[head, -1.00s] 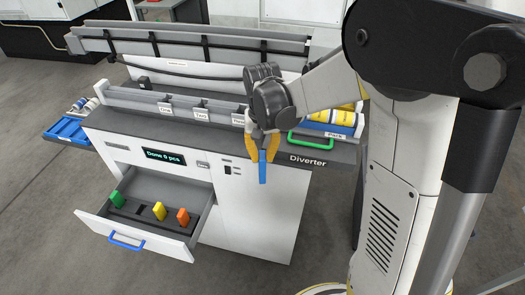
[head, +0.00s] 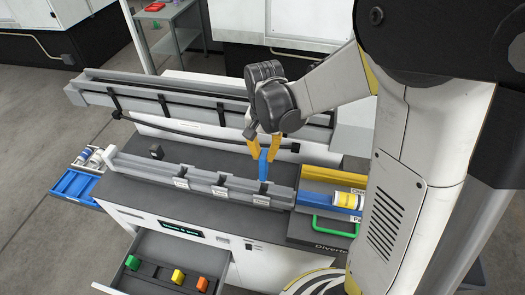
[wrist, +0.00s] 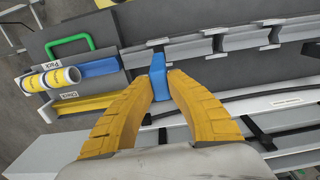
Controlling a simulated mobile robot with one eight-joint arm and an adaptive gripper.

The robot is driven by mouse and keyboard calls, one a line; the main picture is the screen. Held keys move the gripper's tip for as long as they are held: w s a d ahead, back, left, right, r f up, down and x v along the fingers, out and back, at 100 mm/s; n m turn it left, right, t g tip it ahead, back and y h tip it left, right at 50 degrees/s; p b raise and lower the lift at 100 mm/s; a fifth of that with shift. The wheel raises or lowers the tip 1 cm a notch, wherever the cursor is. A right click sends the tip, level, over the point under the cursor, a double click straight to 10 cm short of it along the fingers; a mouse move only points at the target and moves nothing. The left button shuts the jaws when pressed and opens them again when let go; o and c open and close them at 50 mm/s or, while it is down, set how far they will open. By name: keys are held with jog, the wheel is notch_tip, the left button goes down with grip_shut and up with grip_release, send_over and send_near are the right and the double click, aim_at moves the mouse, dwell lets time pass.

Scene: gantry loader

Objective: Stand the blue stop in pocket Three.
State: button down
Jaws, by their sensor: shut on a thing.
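My gripper (head: 265,150), with yellow fingers, is shut on the blue stop (head: 263,170) and holds it about upright over the grey slotted rail. The stop's lower end is at the rail's right-hand labelled pocket, pocket Three (head: 262,200); I cannot tell whether it is inside the slot. In the wrist view the blue stop (wrist: 158,80) is between the fingertips, its far end overlapping the rail (wrist: 190,47). The other two labelled pockets (head: 181,182) (head: 220,192) look empty.
An open drawer (head: 165,285) below holds green, yellow and orange stops (head: 177,276). A green handle (head: 330,226) and a yellow-and-white can (head: 349,201) on a blue lane are to the right. A long grey rail (head: 180,98) stands behind. A blue tray (head: 75,186) is at left.

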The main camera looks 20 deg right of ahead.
aim_at(264, 177)
jog(key=shift+s+f+b, duration=0.15)
jog(key=shift+f+b, duration=0.6)
jog(key=shift+f, duration=0.3)
jog(key=shift+f+b, duration=0.85)
jog(key=shift+f, duration=0.55)
jog(key=shift+f, duration=0.1)
jog(key=shift+f+b, duration=1)
jog(key=shift+b, duration=0.1)
jog(key=shift+f+b, duration=1.05)
jog(key=shift+f, duration=0.05)
jog(key=shift+f+b, duration=1.05)
jog(key=shift+f, duration=0.05)
